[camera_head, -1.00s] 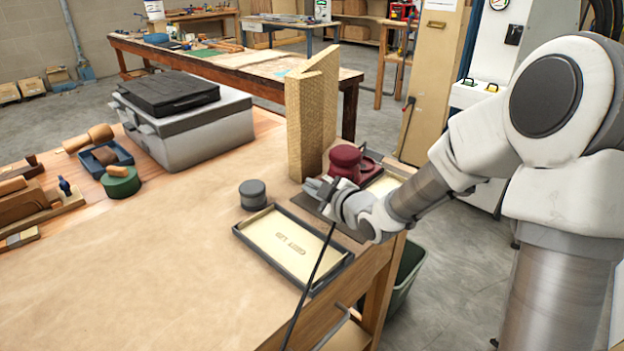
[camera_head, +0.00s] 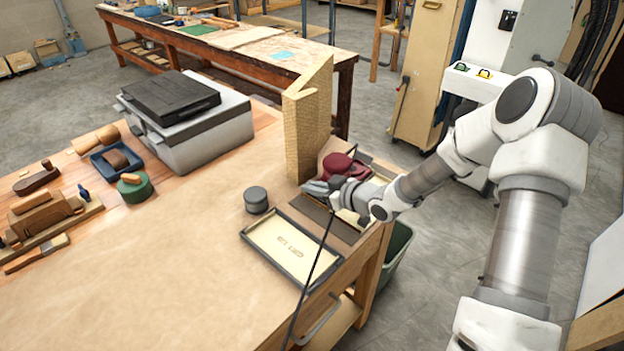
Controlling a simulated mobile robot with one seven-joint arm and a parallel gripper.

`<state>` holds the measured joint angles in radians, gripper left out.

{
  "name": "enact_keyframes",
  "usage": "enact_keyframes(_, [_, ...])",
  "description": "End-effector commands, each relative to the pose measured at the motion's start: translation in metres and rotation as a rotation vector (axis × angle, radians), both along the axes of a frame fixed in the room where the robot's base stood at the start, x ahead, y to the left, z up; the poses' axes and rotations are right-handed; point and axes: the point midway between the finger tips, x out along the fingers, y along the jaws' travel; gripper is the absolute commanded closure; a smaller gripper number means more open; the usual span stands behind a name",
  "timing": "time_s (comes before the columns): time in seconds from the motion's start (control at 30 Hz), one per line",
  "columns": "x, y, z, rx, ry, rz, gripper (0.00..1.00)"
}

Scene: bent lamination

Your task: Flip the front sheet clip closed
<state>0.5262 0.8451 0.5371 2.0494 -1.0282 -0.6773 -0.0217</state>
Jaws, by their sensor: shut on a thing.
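My gripper (camera_head: 316,186) is low over the right edge of the workbench, beside a maroon rounded object (camera_head: 337,163). Its fingers look closed, but what lies between them is too small and hidden to make out. A dark flat sheet or plate (camera_head: 345,232) lies just below it, partly covered by my gripper and wrist. I cannot pick out the front sheet clip for certain. A thin dark rod or cable (camera_head: 307,283) runs from near my wrist down to the lower left. I cannot tell what it is fixed to.
A tall yellowish wooden form (camera_head: 305,125) stands behind my gripper. A dark-rimmed tray (camera_head: 262,258) and a small grey round container (camera_head: 256,199) are to the left. A grey case (camera_head: 205,133) and hand tools stand farther left. The bench's front middle is clear.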

Motion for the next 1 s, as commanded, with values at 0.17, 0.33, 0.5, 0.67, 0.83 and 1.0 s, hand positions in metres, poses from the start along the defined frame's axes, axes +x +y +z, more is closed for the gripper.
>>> enact_keyframes(0.17, [-0.0008, 0.0001, -0.0008, 0.018, 0.023, 0.002, 1.0])
enact_keyframes(0.33, [-0.0005, 0.0, -0.0017, 0.021, 0.026, 0.002, 1.0])
enact_keyframes(0.5, [-0.0003, -0.0002, -0.0017, 0.021, 0.026, 0.001, 1.0])
enact_keyframes(0.67, [-0.0001, -0.0004, -0.0014, 0.02, 0.024, 0.001, 0.76])
enact_keyframes(0.83, [0.0004, -0.0005, -0.0005, 0.02, 0.023, 0.0, 0.76])
enact_keyframes(1.0, [-0.0004, -0.0024, 0.0009, 0.02, 0.021, 0.0, 0.76])
